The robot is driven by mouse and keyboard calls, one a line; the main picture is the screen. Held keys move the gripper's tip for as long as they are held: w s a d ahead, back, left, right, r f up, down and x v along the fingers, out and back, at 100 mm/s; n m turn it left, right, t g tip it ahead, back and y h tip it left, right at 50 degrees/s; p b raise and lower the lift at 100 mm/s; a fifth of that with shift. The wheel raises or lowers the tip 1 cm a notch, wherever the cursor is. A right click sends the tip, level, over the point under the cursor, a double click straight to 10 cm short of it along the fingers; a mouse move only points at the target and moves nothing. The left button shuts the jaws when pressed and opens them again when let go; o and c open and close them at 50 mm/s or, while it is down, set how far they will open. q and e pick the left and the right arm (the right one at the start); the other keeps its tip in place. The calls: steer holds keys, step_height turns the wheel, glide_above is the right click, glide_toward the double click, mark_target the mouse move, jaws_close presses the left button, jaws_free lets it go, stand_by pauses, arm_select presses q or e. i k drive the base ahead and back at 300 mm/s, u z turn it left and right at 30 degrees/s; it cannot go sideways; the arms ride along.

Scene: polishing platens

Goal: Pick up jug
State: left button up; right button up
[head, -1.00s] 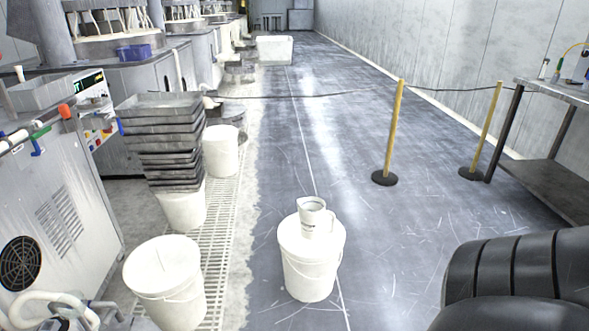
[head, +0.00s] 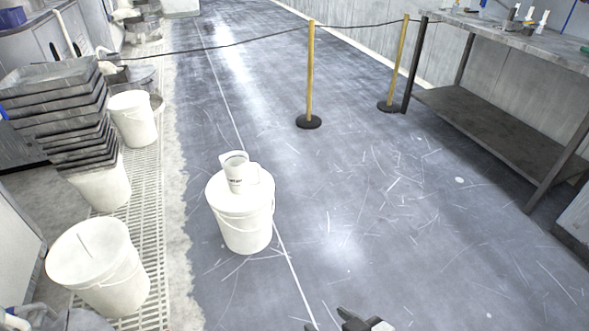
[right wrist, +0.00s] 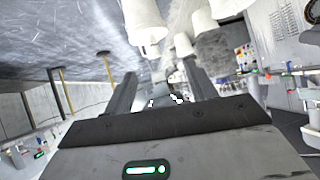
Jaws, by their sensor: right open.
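The white jug (head: 238,174) stands upright on the lid of a white bucket (head: 244,222) on the floor, left of centre in the head view. Its handle points right. My right gripper (head: 338,321) shows at the bottom edge of the head view, open and empty, nearer to me than the bucket and to its right, apart from the jug. In the right wrist view the scene looks upside down. The two fingers (right wrist: 160,90) stand apart there, and the bucket (right wrist: 143,22) hangs above them with the small jug (right wrist: 151,50) below it. My left gripper is not in view.
More white buckets (head: 98,268) and a stack of grey trays (head: 58,115) line the left side beside a floor grating. A yellow post (head: 310,75) with a rope stands behind the jug. A metal table (head: 500,45) is at right. Floor right of the bucket is clear.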

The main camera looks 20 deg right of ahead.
mark_target(236, 164)
steer(key=z, duration=1.4)
steer(key=i, duration=2.95)
steer(key=u, duration=3.85)
steer(key=i, duration=0.55)
